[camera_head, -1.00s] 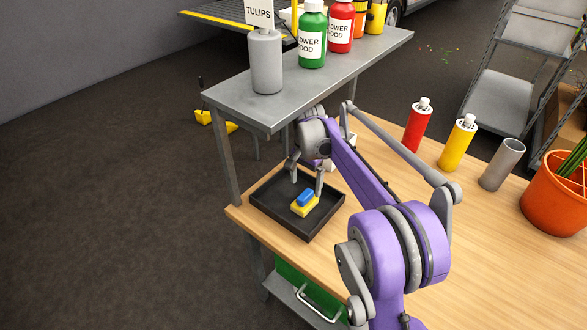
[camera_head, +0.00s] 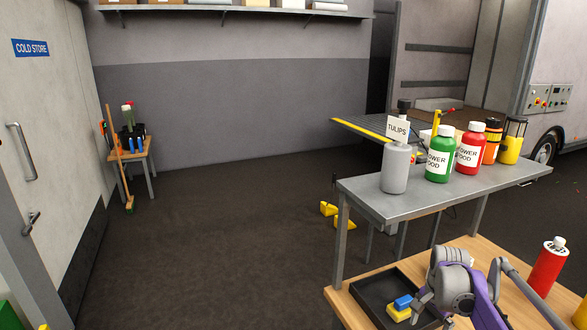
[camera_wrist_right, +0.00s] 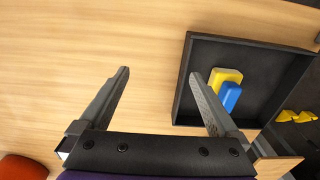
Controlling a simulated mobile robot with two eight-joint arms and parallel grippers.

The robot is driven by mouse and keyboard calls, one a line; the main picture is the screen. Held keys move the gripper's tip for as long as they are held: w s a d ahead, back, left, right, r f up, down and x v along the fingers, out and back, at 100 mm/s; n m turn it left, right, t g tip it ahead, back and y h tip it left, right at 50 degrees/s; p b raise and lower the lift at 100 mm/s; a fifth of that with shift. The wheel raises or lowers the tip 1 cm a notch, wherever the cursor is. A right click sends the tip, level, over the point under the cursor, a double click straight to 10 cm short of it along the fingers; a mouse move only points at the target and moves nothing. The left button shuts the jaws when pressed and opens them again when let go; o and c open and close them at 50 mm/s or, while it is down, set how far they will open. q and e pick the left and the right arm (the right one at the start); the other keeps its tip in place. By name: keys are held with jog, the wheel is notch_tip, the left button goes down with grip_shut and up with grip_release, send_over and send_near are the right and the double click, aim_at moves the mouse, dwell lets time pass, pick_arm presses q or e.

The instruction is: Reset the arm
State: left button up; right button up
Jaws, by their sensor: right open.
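My right gripper (camera_wrist_right: 159,74) is open and empty in the right wrist view, with bare table wood between its fingers. In the head view my purple right arm (camera_head: 480,298) is at the lower right, beside the black tray (camera_head: 366,287), and its fingers are partly cut off or hidden. The tray also shows in the right wrist view (camera_wrist_right: 268,52), where the right finger overlaps its near left corner. A yellow and blue block (camera_head: 402,304) lies in the tray, apart from the fingers. My left gripper is not in view.
A grey raised shelf (camera_head: 350,188) stands behind the tray, holding a grey tulips dispenser (camera_head: 395,170), a green bottle (camera_head: 440,155), a red bottle (camera_head: 471,150) and more. Another red bottle (camera_head: 546,268) stands right of my arm. The floor at left is clear up to a small stool (camera_head: 145,150).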

jog(key=s+a+r+n+t+p, duration=0.2)
jog(key=s+a+r+n, duration=0.25)
jog(key=s+a, duration=0.25)
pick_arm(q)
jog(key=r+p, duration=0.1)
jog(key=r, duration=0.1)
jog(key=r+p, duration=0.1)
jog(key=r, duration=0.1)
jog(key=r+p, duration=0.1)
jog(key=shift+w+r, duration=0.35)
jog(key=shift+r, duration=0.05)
pick_arm(e)
jog(key=s+a+n+t, duration=0.1)
jog(key=s+a+n, duration=0.2)
jog(key=s, duration=0.3)
jog(key=s+a+n+t, duration=0.1)
jog(key=s+a+n, duration=0.1)
jog(key=s, duration=0.5)
jog(key=s+a+f+n+t, duration=0.1)
jog(key=s+a+n, duration=0.2)
jog(key=s, duration=0.3)
jog(key=shift+s+a+n, duration=0.15)
jog(key=shift+a+n, duration=0.2)
jog(key=shift+a, duration=0.1)
jog(key=shift+f, duration=0.1)
